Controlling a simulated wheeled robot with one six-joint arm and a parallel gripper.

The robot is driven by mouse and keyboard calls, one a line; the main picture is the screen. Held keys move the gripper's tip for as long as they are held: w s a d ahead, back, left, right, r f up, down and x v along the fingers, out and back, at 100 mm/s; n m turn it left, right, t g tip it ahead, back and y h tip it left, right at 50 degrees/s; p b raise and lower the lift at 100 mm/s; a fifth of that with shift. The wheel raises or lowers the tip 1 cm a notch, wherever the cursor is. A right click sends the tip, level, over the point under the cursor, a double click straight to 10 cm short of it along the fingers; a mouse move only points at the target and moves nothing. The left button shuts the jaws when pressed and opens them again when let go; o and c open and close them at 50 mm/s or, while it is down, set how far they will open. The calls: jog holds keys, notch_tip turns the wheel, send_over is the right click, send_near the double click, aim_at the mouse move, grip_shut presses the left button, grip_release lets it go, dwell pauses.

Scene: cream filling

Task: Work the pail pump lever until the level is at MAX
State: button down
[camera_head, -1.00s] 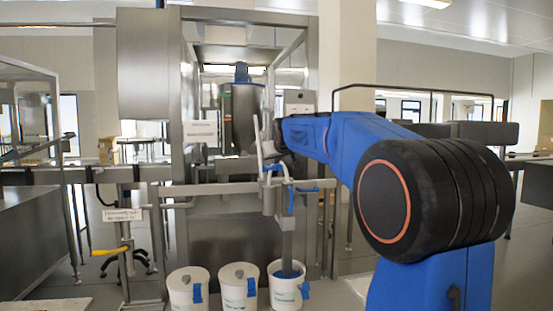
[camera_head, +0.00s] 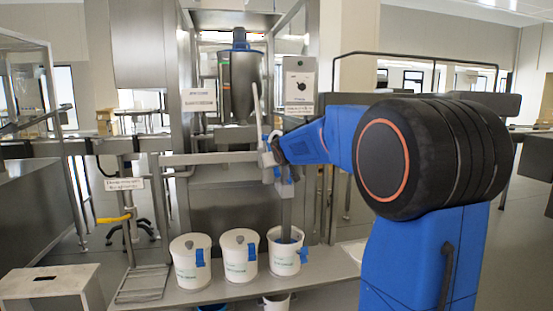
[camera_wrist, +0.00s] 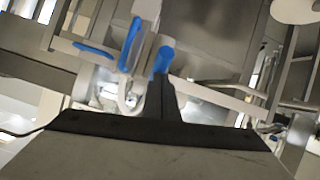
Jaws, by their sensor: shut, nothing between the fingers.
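The pump (camera_head: 268,160) is a grey body with blue parts, mounted on the rail above the pails. A thin pale lever (camera_head: 257,105) stands up from it, nearly upright. A pipe (camera_head: 286,210) runs down from the pump into the open right white pail (camera_head: 287,258), which has blue contents. My gripper (camera_head: 275,146) is at the pump's right side, small and partly hidden by my arm. In the wrist view my gripper (camera_wrist: 160,88) is shut and empty, its dark tip by a blue round end (camera_wrist: 163,60) and blue handles (camera_wrist: 131,45). I cannot tell whether it touches them.
A steel tank (camera_head: 240,85) with a red and green strip stands behind the pump; its level is too small to read. Two lidded pails (camera_head: 190,260) stand left of the open one. A yellow handle (camera_head: 113,219) is further left.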

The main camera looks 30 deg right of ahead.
notch_tip(320, 180, down, 3)
jog(key=shift+d+r, duration=0.1)
jog(key=shift+r, duration=0.1)
jog(key=shift+w, duration=0.1)
jog(key=shift+r, duration=0.5)
jog(key=a+f+v, duration=0.1)
jog(key=f+v, duration=0.1)
jog(key=v, duration=1)
jog(key=shift+s, duration=0.35)
dwell(1.0)
